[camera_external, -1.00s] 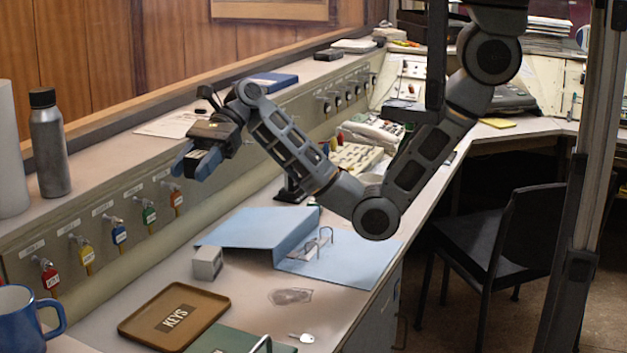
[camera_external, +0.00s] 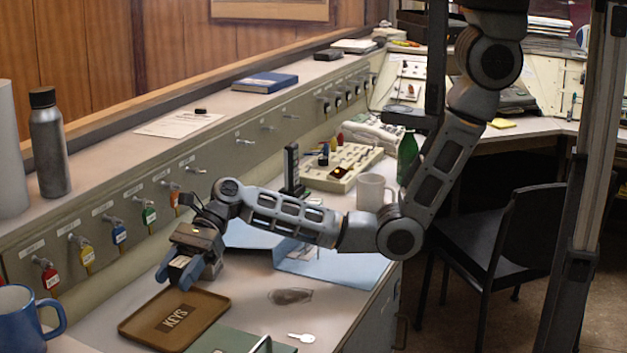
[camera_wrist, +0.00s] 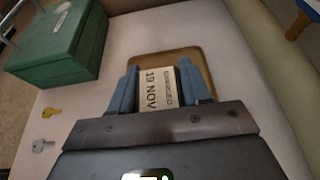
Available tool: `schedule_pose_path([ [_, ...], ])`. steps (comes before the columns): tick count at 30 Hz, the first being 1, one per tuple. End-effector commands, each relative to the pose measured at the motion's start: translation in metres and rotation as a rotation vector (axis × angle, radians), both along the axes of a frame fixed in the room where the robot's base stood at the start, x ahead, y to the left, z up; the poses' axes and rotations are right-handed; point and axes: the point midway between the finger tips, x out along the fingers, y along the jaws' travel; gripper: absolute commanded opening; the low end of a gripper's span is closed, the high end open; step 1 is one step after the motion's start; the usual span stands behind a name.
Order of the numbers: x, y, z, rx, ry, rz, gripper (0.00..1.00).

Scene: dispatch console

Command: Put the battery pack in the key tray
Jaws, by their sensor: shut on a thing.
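A cream battery pack (camera_wrist: 161,88) with printed lettering reading "19 NOV" is held between the blue fingers of my gripper (camera_wrist: 165,88) in the wrist view. In the external view my gripper (camera_external: 178,274) is shut on it and points down over the far edge of the key tray. The pack is mostly hidden there. The key tray (camera_external: 205,323) is a shallow brown tray marked KEYS, lying on the desk. Its brown rim (camera_wrist: 208,65) shows around and beyond the pack in the wrist view. I cannot tell the exact height of the pack above the tray.
A grey block (camera_external: 213,268) is partly hidden just behind my gripper. A blue mug (camera_external: 22,320) stands left of the tray. A green box (camera_wrist: 65,45) is close beside it. A light blue folder (camera_external: 345,266) lies behind, and a key (camera_external: 301,337) lies to the right.

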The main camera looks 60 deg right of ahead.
Motion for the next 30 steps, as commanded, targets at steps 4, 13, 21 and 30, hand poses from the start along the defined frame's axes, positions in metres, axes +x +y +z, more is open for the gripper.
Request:
schedule_pose_path([
  [4, 0.001, 0.026, -0.015, 0.0, 0.001, 0.002, 0.12],
  [13, 0.002, 0.039, -0.03, 0.0, 0.001, -0.001, 0.12],
  [21, 0.002, 0.039, -0.063, 0.0, 0.001, -0.001, 0.12],
  [30, 0.002, 0.039, -0.064, 0.001, 0.0, -0.001, 0.12],
])
